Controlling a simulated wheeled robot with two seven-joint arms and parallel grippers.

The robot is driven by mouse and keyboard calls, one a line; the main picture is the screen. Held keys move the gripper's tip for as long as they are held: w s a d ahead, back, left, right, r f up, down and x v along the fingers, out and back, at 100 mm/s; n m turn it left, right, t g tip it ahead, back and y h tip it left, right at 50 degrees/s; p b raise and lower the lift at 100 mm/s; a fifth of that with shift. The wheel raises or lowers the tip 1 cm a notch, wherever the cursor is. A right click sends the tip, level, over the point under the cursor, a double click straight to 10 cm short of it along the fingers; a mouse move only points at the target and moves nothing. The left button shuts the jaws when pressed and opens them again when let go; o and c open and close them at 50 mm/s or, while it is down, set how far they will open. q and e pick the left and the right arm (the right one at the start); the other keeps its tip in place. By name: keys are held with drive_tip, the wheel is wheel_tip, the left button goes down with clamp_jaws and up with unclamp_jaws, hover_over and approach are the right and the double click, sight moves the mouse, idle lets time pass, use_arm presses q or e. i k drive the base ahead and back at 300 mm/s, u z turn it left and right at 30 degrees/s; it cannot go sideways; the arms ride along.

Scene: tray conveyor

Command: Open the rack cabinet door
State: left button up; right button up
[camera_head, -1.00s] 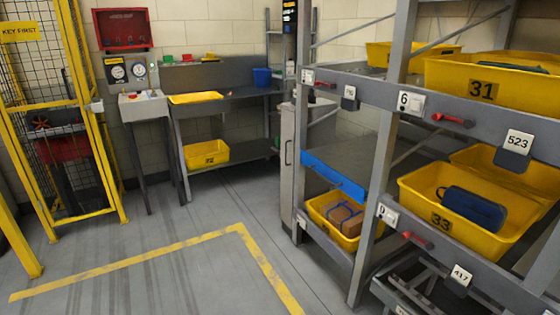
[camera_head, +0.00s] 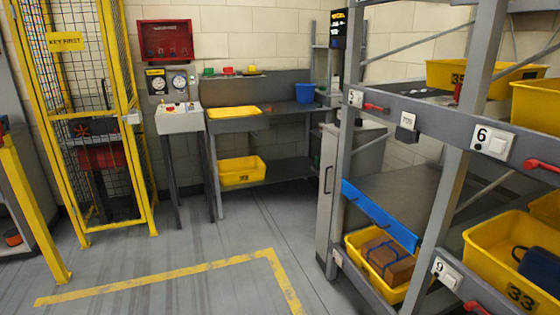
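A grey cabinet (camera_head: 325,205) stands behind the left end of the tray rack, and its narrow door has a dark vertical handle (camera_head: 327,180). The door looks closed. The rack's front post and shelf hide part of the cabinet's right side. Neither of my grippers is in view.
The tray rack (camera_head: 362,135) with yellow trays fills the right side; a blue flap (camera_head: 378,213) sticks out from it. A workbench (camera_head: 285,108) stands at the back. A yellow mesh cage (camera_head: 112,120) is on the left. The floor (camera_head: 190,285) in the middle is clear, with yellow lines.

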sight(330, 141)
drive_tip(key=u, duration=0.8)
drive_tip(key=i, duration=1.8)
drive_tip(key=z, duration=0.45)
drive_tip(key=i, duration=1.65)
drive_tip(key=z, duration=0.95)
